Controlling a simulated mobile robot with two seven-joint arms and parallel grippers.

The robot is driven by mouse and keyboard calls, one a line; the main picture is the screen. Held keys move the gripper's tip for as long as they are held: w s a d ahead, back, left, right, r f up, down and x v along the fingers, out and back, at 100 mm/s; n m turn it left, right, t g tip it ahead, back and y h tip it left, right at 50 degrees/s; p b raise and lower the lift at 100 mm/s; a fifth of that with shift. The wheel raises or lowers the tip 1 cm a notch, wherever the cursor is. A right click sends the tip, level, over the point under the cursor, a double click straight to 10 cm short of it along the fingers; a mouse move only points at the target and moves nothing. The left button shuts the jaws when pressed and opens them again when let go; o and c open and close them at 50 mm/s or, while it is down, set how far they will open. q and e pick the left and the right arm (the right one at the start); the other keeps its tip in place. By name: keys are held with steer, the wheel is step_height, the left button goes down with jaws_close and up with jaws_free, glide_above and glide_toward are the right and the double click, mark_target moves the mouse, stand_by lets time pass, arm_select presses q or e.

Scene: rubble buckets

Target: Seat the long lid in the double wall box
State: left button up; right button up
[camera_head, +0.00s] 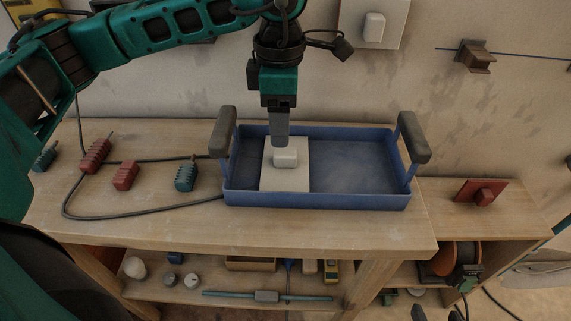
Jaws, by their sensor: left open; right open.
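A cream rectangular plate with a raised white knob, which looks like the long lid (299,182), lies flat inside the left part of a blue tray. My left gripper (279,143) points straight down just above and behind the knob. It is open, seen edge-on, so its fingers overlap and any contact with the knob cannot be told. My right gripper is out of view. No open double wall box can be clearly made out. A similar pale plate with a knob (374,28) is on the wall at the top.
The blue tray (315,199) has upright grey-gripped handles at both ends; its right part is empty. Red blocks (125,175), a teal block (187,177) and a dark cable lie left on the wooden bench (330,230). A red knobbed plate (482,193) sits on the right lower bench.

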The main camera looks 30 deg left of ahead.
mark_target(285, 151)
arm_select(q)
steer(key=f, duration=0.3)
steer(key=d+f, duration=0.1)
steer(key=f, duration=0.1)
steer(key=shift+s+f+b, duration=0.15)
steer(key=shift+f+b, duration=0.15)
steer(key=shift+b, duration=0.05)
steer(key=shift+c, duration=0.2)
jaws_close()
